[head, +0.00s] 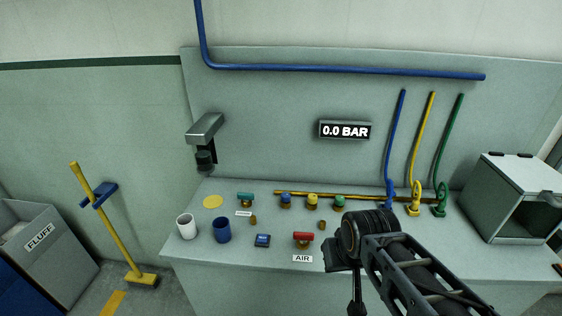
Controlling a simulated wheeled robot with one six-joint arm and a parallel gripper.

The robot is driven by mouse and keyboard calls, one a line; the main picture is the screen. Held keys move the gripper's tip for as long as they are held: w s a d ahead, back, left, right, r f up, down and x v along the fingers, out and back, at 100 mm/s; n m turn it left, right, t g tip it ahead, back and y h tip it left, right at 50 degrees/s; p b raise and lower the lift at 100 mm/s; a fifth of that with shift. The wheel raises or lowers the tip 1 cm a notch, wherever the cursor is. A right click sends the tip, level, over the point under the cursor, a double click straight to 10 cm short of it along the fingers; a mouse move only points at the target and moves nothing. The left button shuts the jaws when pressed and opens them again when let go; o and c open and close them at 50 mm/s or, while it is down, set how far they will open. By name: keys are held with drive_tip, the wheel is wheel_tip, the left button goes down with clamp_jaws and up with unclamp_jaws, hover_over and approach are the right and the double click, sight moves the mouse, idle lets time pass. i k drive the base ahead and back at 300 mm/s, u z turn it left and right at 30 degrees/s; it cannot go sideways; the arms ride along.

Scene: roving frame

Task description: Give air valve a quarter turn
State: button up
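The air valve (303,237) has a red bar handle on a brass-coloured body and sits near the front edge of the bench. The handle lies roughly left to right in the picture. A white label reading AIR (302,258) is just in front of it. My arm comes in from the lower right, and its dark wrist is right of the valve, apart from it in the picture. The dark end that looks like my gripper (356,303) points down, lower right of the valve; its fingers cannot be made out. A display (345,130) on the back panel reads 0.0 BAR.
The bench (262,275) also holds a teal-handled valve (245,198), a white cup (186,227), a blue cup (222,230), a small blue box (262,240) and several coloured knobs. Hose fittings and an open metal box (510,200) stand at right.

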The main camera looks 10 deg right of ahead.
sight(303, 237)
drive_tip(key=z, duration=0.55)
drive_tip(key=k, duration=1.3)
drive_tip(key=u, duration=0.2)
drive_tip(key=i, duration=0.65)
drive_tip(key=u, duration=0.85)
drive_tip(key=i, duration=0.7)
